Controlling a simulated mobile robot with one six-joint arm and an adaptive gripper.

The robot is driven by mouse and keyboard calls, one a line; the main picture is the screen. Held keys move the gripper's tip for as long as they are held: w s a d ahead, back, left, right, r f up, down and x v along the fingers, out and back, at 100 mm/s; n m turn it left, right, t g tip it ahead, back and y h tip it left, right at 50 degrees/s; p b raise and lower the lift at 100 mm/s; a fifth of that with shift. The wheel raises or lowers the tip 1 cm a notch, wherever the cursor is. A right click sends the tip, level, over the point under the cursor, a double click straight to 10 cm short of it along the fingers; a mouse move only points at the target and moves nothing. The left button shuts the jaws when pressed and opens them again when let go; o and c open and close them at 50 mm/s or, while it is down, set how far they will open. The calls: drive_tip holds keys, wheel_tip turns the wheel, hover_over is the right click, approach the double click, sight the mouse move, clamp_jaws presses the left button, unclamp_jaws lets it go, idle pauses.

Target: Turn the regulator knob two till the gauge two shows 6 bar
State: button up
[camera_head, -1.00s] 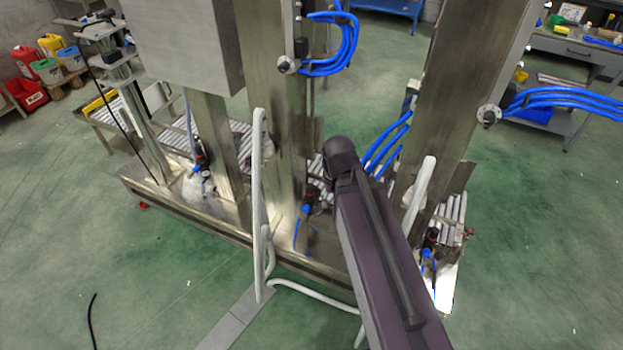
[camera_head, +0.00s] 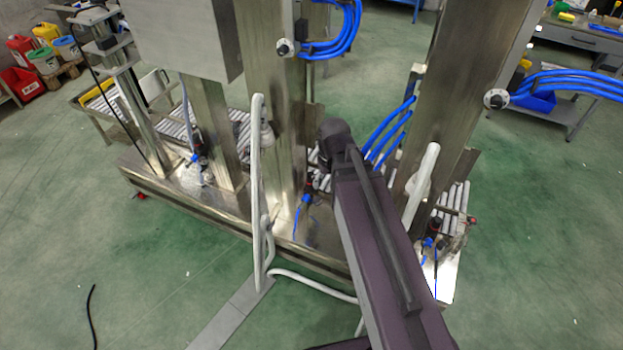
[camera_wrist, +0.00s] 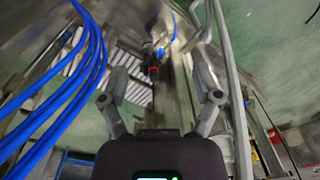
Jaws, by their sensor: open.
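Several small regulators with blue fittings sit low on the steel machine in the head view: one at left (camera_head: 197,157), one at the middle column (camera_head: 306,199) and one at right (camera_head: 430,242). I cannot tell from labels which is number two. In the wrist view a dark regulator knob with a red band (camera_wrist: 153,72) lies ahead, beyond and between the fingertips. My gripper (camera_wrist: 162,88) is open, its two grey fingers apart and empty, not touching the knob. The gripper is hidden in the head view. No gauge face is readable.
Blue hoses (camera_wrist: 75,80) run along the left of the wrist view, and a pale bent tube (camera_wrist: 232,90) runs close by the right finger. Steel columns (camera_head: 270,110) and white bent tubes (camera_head: 258,190) stand around the regulators. Green floor in front is mostly clear.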

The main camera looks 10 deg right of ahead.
sight(311, 175)
drive_tip(key=w+d+f+n+t+y+b, duration=0.1)
drive_tip(key=w+f+n+b, duration=0.2)
drive_tip(key=w+f+b, duration=0.3)
drive_tip(key=w+d+f+n+t+y+b, duration=0.1)
drive_tip(key=w+f+n+b, duration=0.3)
drive_tip(key=w, duration=1.2)
drive_tip(key=shift+d+f+t+y+b, duration=0.3)
drive_tip(key=shift+d+f+t+b, duration=0.35)
drive_tip(key=shift+f+b, duration=1.25)
drive_tip(key=shift+f+g, duration=0.1)
drive_tip(key=shift+g, duration=0.15)
drive_tip(key=b+x, duration=1.3)
drive_tip(key=shift+w+f, duration=0.15)
clamp_jaws()
